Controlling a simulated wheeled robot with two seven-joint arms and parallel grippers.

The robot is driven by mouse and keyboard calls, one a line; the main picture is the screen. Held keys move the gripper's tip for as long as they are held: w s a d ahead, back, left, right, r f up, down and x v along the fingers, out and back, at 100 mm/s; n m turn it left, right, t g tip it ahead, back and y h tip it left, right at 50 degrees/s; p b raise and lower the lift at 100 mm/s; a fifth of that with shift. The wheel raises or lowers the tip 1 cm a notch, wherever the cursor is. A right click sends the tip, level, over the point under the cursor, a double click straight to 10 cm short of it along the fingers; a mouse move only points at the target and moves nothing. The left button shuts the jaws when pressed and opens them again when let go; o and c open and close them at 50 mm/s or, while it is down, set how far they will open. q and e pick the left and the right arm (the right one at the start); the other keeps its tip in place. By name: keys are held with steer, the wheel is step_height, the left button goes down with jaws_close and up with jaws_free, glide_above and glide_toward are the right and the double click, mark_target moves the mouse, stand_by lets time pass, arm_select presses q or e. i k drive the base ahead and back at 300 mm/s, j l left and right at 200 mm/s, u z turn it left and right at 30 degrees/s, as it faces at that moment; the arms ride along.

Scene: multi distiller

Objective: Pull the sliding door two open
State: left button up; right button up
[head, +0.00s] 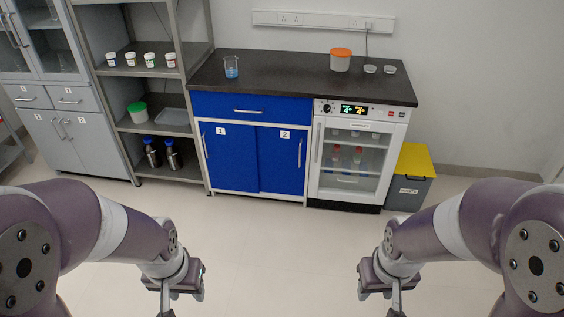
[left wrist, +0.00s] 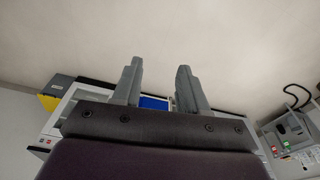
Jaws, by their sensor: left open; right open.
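The blue sliding door two (head: 282,160) is the right-hand door of the low cabinet under the black counter. It carries a label "2" and has a vertical metal handle (head: 299,152) near its right edge. Sliding door one (head: 228,158), labelled "1", is beside it on the left, with a handle at its left edge. Both doors look closed. My left gripper (head: 180,295) is low in the head view, well short of the cabinet, and its two fingers stand apart and empty in the left wrist view (left wrist: 158,88). My right gripper (head: 386,295) is open, low on the right, also away from the cabinet.
A blue drawer (head: 250,107) sits above the doors. A white glass-fronted appliance (head: 350,155) stands right of door two, with a yellow-lidded waste bin (head: 412,175) beyond it. A shelf rack (head: 155,130) stands left. The floor (head: 280,245) before the cabinet is clear.

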mark_target(281, 153)
steer(key=i+l, duration=0.2)
steer(key=i, duration=0.45)
steer(key=i+l+z, duration=0.1)
steer(key=i+l, duration=0.15)
steer(key=i, duration=0.35)
steer(key=i+l, duration=0.15)
steer(key=i, duration=0.5)
steer(key=i+l+z, duration=0.15)
steer(key=i, duration=0.5)
